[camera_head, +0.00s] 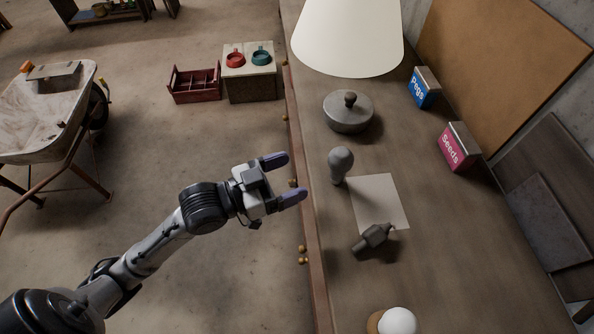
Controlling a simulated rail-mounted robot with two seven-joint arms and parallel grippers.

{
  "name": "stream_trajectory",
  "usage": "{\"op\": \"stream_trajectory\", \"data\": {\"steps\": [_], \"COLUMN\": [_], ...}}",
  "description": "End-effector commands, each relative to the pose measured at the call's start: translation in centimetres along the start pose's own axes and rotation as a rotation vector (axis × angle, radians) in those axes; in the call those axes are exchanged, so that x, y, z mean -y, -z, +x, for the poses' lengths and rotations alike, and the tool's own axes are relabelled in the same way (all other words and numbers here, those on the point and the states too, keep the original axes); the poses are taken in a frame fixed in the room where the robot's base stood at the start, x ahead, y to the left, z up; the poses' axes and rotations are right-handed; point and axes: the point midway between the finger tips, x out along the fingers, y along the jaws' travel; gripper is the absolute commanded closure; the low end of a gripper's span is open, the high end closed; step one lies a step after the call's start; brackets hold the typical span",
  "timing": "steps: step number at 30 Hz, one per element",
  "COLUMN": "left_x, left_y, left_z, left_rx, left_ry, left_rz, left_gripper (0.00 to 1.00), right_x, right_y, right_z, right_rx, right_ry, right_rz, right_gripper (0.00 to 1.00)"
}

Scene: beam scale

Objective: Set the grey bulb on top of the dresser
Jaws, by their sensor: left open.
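The grey bulb (341,163) stands roughly upright, round end up, on the top of the dresser (450,265), near its left edge and beside a sheet of paper. My left gripper (295,175) is open and empty, its two fingers pointing right toward the bulb. A gap separates the fingertips from the bulb. The fingers are at the dresser's left edge in the picture; their exact height is hard to tell. My right gripper is out of view.
On the dresser are a lamp with a white shade (348,38), a lidded round pot (348,112), paper (380,203), a dark grey fitting (373,238), a white round object (398,321), and blue (424,88) and pink (458,147) boxes. Brass knobs line the dresser's front.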

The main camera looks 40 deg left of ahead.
Motion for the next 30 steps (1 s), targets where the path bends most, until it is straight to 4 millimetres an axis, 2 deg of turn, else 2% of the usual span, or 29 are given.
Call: {"op": "stream_trajectory", "data": {"steps": [7, 10, 11, 14, 15, 18, 21, 25, 27, 30], "left_x": [-0.1, -0.2, -0.3, -1.1, -1.6, -3.1, -5.0, -7.3, -8.1, -8.7], "left_y": [0.0, -1.9, -3.1, -8.7, -11.3, -17.1, -21.5, -24.9, -25.9, -26.5], "left_z": [-0.6, -0.8, -0.9, -2.2, -3.2, -6.2, -9.7, -13.7, -15.2, -16.3], "left_rx": [0.002, 0.062, 0.100, 0.297, 0.393, 0.635, 0.855, 1.072, 1.148, 1.208], "left_ry": [0.000, 0.023, 0.037, 0.105, 0.136, 0.206, 0.259, 0.303, 0.317, 0.327], "left_rz": [-0.002, -0.011, -0.017, -0.047, -0.060, -0.097, -0.134, -0.177, -0.192, -0.203], "left_gripper": [0.21, 0.21, 0.21, 0.21, 0.21, 0.21, 0.21, 0.21, 0.21, 0.21], "right_x": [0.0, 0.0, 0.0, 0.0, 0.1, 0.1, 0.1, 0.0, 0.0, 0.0], "right_y": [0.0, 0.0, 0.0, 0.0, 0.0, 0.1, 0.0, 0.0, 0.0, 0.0], "right_z": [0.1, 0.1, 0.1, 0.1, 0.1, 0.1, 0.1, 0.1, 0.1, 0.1], "right_rx": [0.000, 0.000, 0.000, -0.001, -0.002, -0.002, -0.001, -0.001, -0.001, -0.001], "right_ry": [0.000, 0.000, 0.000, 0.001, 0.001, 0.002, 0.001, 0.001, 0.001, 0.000], "right_rz": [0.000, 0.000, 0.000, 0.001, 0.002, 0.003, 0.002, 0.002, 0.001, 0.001], "right_gripper": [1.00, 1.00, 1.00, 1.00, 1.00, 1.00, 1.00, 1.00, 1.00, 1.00]}}
